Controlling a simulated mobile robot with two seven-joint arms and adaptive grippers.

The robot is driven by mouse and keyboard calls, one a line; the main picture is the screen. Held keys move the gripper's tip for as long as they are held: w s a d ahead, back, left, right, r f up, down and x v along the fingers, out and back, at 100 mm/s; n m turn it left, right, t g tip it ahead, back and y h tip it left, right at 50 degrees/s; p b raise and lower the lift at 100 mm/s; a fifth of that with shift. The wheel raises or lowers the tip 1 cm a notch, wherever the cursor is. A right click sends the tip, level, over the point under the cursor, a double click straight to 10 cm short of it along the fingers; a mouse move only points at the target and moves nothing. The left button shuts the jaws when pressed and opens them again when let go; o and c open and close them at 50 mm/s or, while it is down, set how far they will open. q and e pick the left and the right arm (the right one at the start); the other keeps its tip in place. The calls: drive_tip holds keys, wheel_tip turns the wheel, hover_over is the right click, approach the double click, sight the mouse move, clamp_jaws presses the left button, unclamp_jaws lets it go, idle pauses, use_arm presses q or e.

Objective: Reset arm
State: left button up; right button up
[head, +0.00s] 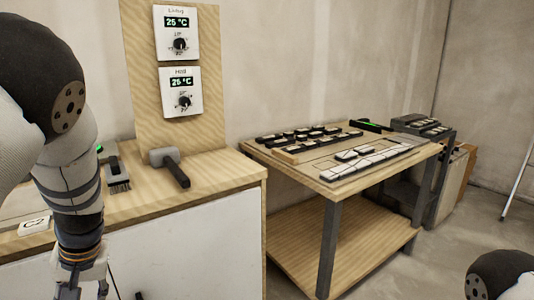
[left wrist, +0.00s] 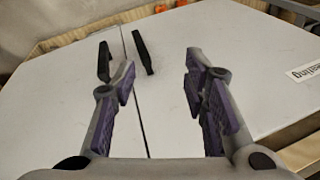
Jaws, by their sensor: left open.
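My left arm comes down the left side of the head view. Its gripper (head: 82,285) points downward at the bottom edge, in front of the wooden counter (head: 222,172), and is partly cut off. In the left wrist view the left gripper (left wrist: 160,75) is open, with its purple-padded fingers wide apart and nothing between them. Beyond the fingers are white cabinet doors (left wrist: 240,70) with two black handles (left wrist: 144,52); the fingers look apart from the doors. Only a joint of my right arm shows at the bottom right of the head view; its gripper is out of view.
On the counter are a mallet (head: 172,165), a brush (head: 117,178) and a white C2 label (head: 34,226). Two thermostats (head: 178,32) hang on a wooden panel behind. A wooden table (head: 262,150) bears several tiles (head: 360,172). Bare floor (head: 460,225) lies to the right.

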use_arm(q)
drive_tip(key=s+d+f+m+g+h, duration=0.1)
drive_tip(key=s+d+f+m, duration=0.15)
drive_tip(key=s+f, duration=0.55)
drive_tip(key=s+d+f+m+g, duration=0.1)
drive_tip(key=s+d+f, duration=0.3)
drive_tip(key=s+f, duration=0.45)
drive_tip(key=s+d+f+h, duration=0.1)
drive_tip(key=s+d, duration=0.4)
drive_tip(key=s, duration=0.4)
drive_tip(key=s+d+f+m+h, duration=0.1)
drive_tip(key=s+d+h, duration=0.1)
drive_tip(key=s+d, duration=0.3)
drive_tip(key=s, duration=0.4)
drive_tip(key=shift+d+f+g, duration=0.2)
drive_tip(key=shift+f+g, duration=0.05)
drive_tip(key=shift+g, duration=0.05)
